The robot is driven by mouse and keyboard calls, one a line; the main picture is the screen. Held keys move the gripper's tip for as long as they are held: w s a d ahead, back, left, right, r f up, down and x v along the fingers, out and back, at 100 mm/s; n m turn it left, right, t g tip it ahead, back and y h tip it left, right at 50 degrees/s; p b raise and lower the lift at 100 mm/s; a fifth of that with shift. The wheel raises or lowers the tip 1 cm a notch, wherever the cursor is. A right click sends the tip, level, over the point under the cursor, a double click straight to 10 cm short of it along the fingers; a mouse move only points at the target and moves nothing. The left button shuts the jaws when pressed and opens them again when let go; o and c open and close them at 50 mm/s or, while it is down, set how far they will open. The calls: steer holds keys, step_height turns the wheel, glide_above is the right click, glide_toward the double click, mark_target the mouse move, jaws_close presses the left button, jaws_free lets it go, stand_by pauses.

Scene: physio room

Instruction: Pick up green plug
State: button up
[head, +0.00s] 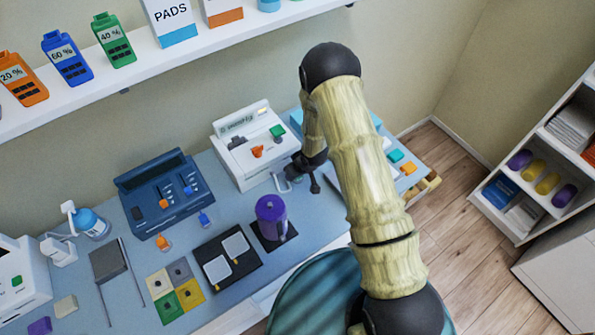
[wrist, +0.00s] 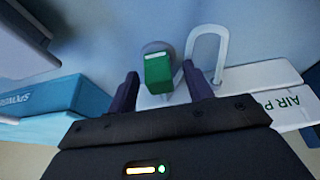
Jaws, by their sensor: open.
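The green plug (wrist: 158,72) stands between the two spread fingers of my gripper (wrist: 161,84) in the wrist view, with a round grey base behind it. The jaws are open, with a gap to the plug on each side, wider on the right. There my gripper (head: 302,180) is at the machine's right side, partly hidden by my arm.
A white loop (wrist: 207,42) rises close to the right finger in the wrist view. A cyan box (wrist: 62,97) lies on the left. In the head view a purple canister (head: 271,216) and a blue console (head: 163,194) stand on the blue table. A shelf (head: 190,55) runs above.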

steer(key=shift+c, duration=0.4)
steer(key=c, duration=0.8)
steer(key=shift+r, duration=0.15)
step_height(320, 180, up, 10)
steer(key=b, duration=0.2)
steer(key=shift+b, duration=0.4)
steer(key=shift+f, duration=0.2)
